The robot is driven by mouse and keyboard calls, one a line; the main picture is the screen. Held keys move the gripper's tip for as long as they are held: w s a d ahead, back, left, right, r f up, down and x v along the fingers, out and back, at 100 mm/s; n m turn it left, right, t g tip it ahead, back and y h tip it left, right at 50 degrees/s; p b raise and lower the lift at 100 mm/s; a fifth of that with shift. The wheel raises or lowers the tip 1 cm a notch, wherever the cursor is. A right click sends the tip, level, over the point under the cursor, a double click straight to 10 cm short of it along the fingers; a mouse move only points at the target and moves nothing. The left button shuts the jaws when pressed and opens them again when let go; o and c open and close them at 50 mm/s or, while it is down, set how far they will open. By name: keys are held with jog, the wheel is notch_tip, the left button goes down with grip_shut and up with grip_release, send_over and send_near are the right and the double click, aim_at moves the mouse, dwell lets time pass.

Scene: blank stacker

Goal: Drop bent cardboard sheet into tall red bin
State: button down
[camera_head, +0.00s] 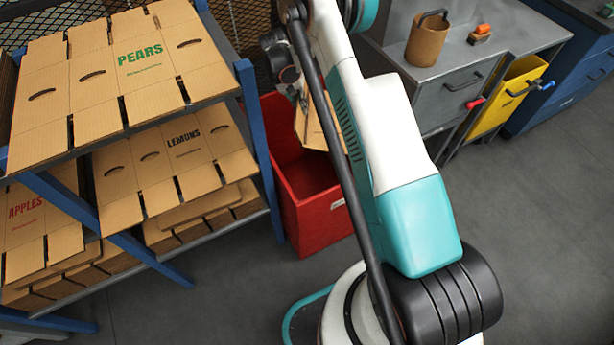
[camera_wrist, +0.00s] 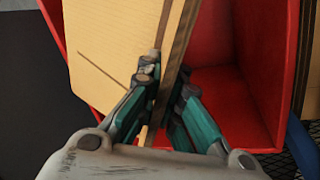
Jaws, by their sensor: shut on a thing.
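The tall red bin (camera_head: 312,204) stands on the floor between the shelf rack and the grey cabinet. Its inside also shows in the wrist view (camera_wrist: 270,60). My gripper (camera_wrist: 165,88) is shut on a cardboard sheet (camera_wrist: 115,45), pinching it near its lower edge. In the wrist view the sheet overlaps the left part of the bin's opening and reaches past its left wall. In the head view a part of the sheet (camera_head: 313,125) shows at the bin's top, left of my arm. My arm hides the rest of the sheet and the gripper there.
A blue-framed rack (camera_head: 254,125) with flat box blanks marked PEARS, LEMONS and APPLES stands close to the left of the bin. A grey cabinet (camera_head: 437,100) stands to the right. A mesh panel (camera_head: 238,25) is behind. The grey floor at right is clear.

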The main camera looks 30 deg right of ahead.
jog(key=shift+f, duration=0.3)
jog(key=c, duration=1.7)
grip_release()
jog(key=v, duration=1.2)
jog(key=shift+s+r, duration=0.1)
